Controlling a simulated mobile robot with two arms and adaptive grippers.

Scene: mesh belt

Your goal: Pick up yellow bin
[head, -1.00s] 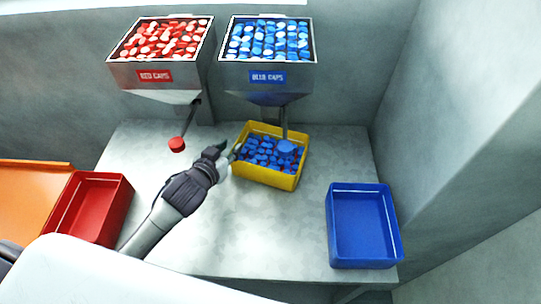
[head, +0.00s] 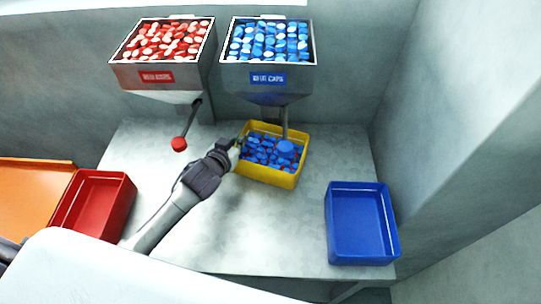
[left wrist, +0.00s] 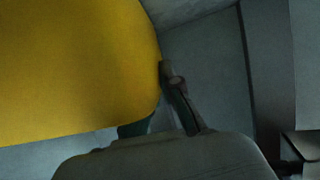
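The yellow bin (head: 268,176) stands on the table, filled mostly with blue caps and some red ones. My left gripper (head: 238,148) is at the bin's left wall, near its far left corner. In the left wrist view the bin (left wrist: 75,70) fills the upper left, close to the camera. One finger (left wrist: 180,100) reaches up along the bin's edge and seems to touch it. The other finger is mostly hidden by the bin, so I cannot tell whether the gripper is shut on the wall. My right gripper is not in view.
A blue-caps hopper (head: 268,78) hangs behind the bin, its blue-ended lever (head: 286,148) over the bin. A red-caps hopper (head: 158,74) with a red-ended lever (head: 179,144) is to the left. Empty red (head: 128,205) and blue (head: 393,225) bins stand at the table's sides.

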